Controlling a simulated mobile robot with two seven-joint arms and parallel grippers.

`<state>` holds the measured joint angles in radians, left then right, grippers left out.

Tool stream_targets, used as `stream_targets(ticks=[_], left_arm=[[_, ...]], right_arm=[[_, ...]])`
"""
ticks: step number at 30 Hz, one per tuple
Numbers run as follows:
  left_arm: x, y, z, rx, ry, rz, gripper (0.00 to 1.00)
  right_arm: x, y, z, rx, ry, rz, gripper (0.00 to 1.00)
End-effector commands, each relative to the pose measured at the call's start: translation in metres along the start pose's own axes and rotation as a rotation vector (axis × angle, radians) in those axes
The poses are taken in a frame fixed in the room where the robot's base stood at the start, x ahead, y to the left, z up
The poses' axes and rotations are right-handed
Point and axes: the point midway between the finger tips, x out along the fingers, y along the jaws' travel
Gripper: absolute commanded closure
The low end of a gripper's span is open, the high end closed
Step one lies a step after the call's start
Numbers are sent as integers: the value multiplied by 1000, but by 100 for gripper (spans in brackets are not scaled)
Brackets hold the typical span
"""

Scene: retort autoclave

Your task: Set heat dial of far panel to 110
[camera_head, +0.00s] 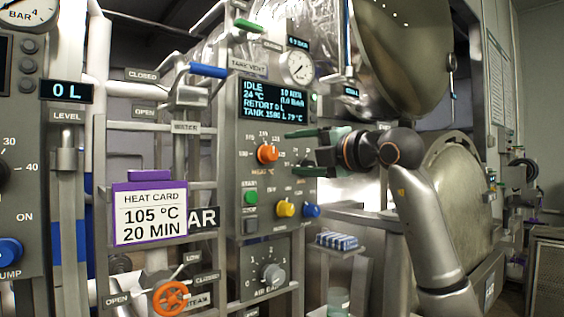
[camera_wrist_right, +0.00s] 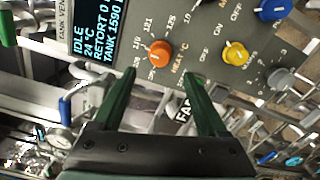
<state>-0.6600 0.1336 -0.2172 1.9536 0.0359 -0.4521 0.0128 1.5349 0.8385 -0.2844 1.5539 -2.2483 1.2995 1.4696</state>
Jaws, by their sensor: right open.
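The far panel (camera_head: 240,165) is a grey upright panel with a lit display (camera_head: 268,98) reading IDLE and 24 °C. Its heat dial (camera_head: 267,153) is an orange knob with numbers around it. The dial also shows in the right wrist view (camera_wrist_right: 159,52), beside the HEAT °C label; I cannot read its setting surely. My right gripper (camera_head: 291,152) is open and empty, just right of the dial in the head view. In the wrist view its green fingers (camera_wrist_right: 160,77) point toward the dial, one on each side of its line, apparently short of it. My left gripper is not in view.
Below the dial are a green button (camera_head: 250,197), a yellow knob (camera_head: 285,208), a blue knob (camera_head: 311,210) and a grey air knob (camera_head: 272,276). A heat card (camera_head: 150,215) reads 105 °C, 20 MIN. Pipes and a blue-handled valve (camera_head: 208,71) stand left.

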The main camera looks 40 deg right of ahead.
Motion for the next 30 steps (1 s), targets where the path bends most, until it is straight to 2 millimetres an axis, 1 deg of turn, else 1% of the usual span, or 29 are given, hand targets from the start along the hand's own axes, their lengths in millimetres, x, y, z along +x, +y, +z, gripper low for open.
stream_targets(ticks=[1, 3, 6, 9, 19, 30], left_arm=[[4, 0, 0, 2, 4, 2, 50], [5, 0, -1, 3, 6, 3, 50], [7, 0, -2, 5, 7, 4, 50], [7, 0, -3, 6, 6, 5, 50], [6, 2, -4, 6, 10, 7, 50], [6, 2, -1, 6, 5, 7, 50]], right_arm=[[-10, -1, 0, -2, -3, 3, 24], [-21, -1, 0, -2, -3, 2, 24], [-32, 0, 0, -1, -2, 1, 24], [-37, 0, 0, 0, -1, 1, 24], [-39, 0, 0, 1, 0, 0, 24], [-38, 0, 0, 1, 0, 0, 24]])
